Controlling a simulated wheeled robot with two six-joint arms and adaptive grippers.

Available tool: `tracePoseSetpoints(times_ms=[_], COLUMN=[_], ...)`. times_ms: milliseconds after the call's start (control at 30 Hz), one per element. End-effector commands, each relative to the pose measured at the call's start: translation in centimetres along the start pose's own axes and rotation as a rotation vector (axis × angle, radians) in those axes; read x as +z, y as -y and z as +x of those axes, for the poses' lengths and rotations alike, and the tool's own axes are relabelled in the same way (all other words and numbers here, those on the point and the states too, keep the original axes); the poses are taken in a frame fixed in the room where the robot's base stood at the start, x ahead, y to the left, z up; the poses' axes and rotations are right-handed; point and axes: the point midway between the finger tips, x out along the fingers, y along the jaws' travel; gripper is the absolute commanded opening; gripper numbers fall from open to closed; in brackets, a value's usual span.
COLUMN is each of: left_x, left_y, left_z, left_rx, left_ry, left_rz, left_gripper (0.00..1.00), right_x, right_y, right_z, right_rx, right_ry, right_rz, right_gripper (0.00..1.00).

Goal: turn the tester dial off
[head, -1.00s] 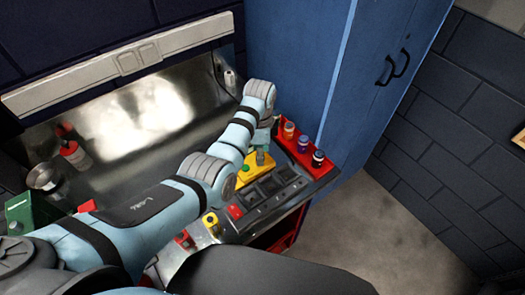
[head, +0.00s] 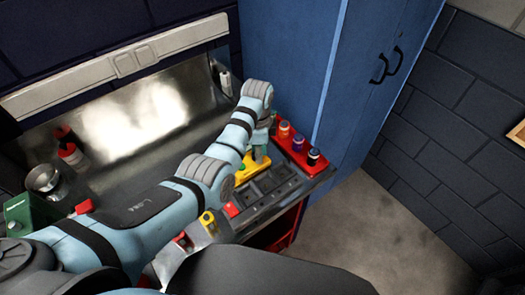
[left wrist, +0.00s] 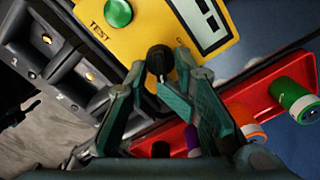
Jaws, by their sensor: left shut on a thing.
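The yellow tester (left wrist: 150,28) lies on the bench with a green button, a display and a "TEST" label in the left wrist view. It shows in the head view (head: 247,172), partly behind my left gripper (head: 261,156). The black dial (left wrist: 159,60) stands up from the tester's face at its near edge. In the left wrist view my left gripper (left wrist: 163,84) is shut on the dial, a fingertip at each side. The dial's pointer position and part of the label beside it are hidden. My right gripper is in neither view.
A dark charger (head: 267,187) with numbered bays sits beside the tester. A red rack (head: 299,150) holding several coloured cylinders is on the other side. A blue cabinet (head: 292,60) stands behind the bench's right end. A metal cup (head: 43,178) stands at left.

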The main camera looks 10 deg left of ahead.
Motion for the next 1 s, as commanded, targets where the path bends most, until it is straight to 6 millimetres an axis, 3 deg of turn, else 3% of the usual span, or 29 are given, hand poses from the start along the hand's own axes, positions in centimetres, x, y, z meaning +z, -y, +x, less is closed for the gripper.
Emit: tracePoseSetpoints(times_ms=[33,767,800,900,1000], left_x=[0.76,0.81,0.82,0.81,0.77], left_y=[-0.21,-0.25,-0.26,-0.22,-0.12], left_z=[0.39,0.44,0.44,0.41,0.32], left_rx=[0.011,0.013,0.013,0.012,0.008], left_ry=[0.019,0.019,0.019,0.019,0.018], left_rz=[-0.006,-0.007,-0.007,-0.007,-0.007], left_gripper=[0.0,0.0,0.27,0.43,0.43], right_x=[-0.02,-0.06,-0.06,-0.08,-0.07], right_y=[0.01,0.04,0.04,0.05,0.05], right_z=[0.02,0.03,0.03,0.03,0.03], right_rx=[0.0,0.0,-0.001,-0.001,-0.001], right_ry=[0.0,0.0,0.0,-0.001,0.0], right_rz=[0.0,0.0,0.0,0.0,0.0], right_gripper=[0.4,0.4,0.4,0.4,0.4])
